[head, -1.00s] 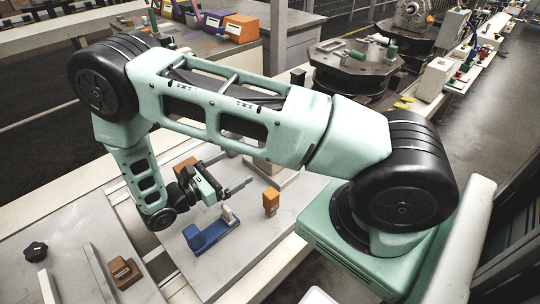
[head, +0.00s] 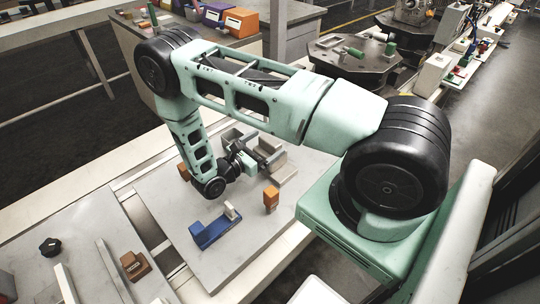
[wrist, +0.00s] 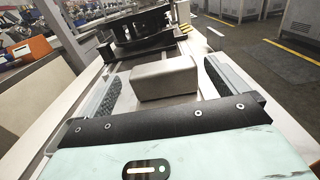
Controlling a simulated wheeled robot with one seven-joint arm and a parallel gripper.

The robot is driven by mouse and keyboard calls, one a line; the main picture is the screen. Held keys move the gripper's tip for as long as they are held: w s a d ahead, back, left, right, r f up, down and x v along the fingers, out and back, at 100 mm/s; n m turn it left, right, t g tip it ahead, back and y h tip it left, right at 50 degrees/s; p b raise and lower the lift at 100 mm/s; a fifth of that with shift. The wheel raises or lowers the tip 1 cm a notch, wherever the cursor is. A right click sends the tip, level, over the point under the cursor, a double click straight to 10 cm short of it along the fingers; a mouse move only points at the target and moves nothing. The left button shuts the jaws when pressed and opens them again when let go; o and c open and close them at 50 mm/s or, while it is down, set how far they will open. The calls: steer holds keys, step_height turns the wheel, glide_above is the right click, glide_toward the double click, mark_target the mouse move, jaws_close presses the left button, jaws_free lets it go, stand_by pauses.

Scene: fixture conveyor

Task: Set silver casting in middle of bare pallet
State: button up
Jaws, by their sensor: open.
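In the wrist view, a plain grey-beige block, which looks like the silver casting (wrist: 165,79), sits between the two fingers of my gripper. A gap shows on each side of it, wider on the right. My gripper (head: 262,146) is open over the far part of a light grey plate in the head view. A pale block edge (head: 286,176) shows just below it, mostly hidden by the gripper; I cannot tell whether it is the same block. I cannot make out a bare pallet in either view.
The light grey plate (head: 262,236) holds a blue fixture (head: 213,231), an orange block (head: 271,198) and another orange block partly behind my wrist. A plate at left carries a black knob (head: 50,246) and a brown block (head: 135,265). A dark round station (head: 350,52) stands behind.

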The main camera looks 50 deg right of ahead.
mark_target(274, 138)
steer(key=d, duration=0.1)
steer(key=d+p, duration=0.1)
steer(key=d, duration=0.1)
steer(key=shift+s+d+r+p, duration=0.3)
steer(key=shift+d+p, duration=0.05)
steer(key=shift+d+f, duration=0.1)
steer(key=shift+d, duration=0.15)
steer(key=c, duration=2.1)
